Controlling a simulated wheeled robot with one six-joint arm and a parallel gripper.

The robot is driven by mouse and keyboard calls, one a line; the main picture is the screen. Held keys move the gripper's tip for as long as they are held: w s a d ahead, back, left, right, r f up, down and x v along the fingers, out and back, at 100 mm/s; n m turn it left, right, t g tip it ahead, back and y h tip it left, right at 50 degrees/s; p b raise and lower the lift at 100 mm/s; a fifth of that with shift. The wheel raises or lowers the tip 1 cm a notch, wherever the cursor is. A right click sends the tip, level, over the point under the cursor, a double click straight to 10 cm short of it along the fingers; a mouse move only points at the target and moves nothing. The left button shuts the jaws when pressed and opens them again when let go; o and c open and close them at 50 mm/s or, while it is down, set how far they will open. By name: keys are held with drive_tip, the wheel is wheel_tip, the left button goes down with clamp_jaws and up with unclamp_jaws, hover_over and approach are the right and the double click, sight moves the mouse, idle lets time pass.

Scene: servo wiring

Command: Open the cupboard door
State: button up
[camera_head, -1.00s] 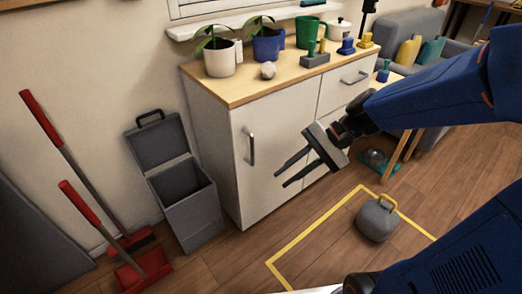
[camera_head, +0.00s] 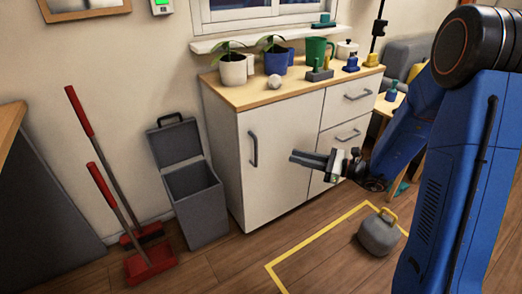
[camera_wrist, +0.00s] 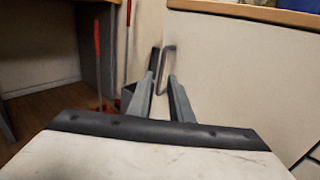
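The white cupboard door (camera_head: 280,160) is shut, with a dark vertical bar handle (camera_head: 253,149) near its left edge. My gripper (camera_head: 294,157) is in front of the door's right part, to the right of the handle and apart from it in the head view. In the wrist view my gripper (camera_wrist: 162,88) is open, with its two fingers spread and nothing between them. The handle (camera_wrist: 166,70) shows beyond the fingertips there, about in line with the gap. The white door panel (camera_wrist: 235,80) fills the right of that view.
A grey open-lidded bin (camera_head: 196,203) stands left of the cupboard. A red broom and dustpan (camera_head: 148,262) are farther left. A grey kettlebell-like weight (camera_head: 379,234) sits on the floor by yellow tape. Plants and mugs stand on the wooden top (camera_head: 262,95).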

drive_tip(key=x, duration=1.7)
drive_tip(key=shift+w+d, duration=0.15)
drive_tip(key=shift+w, duration=0.25)
clamp_jaws()
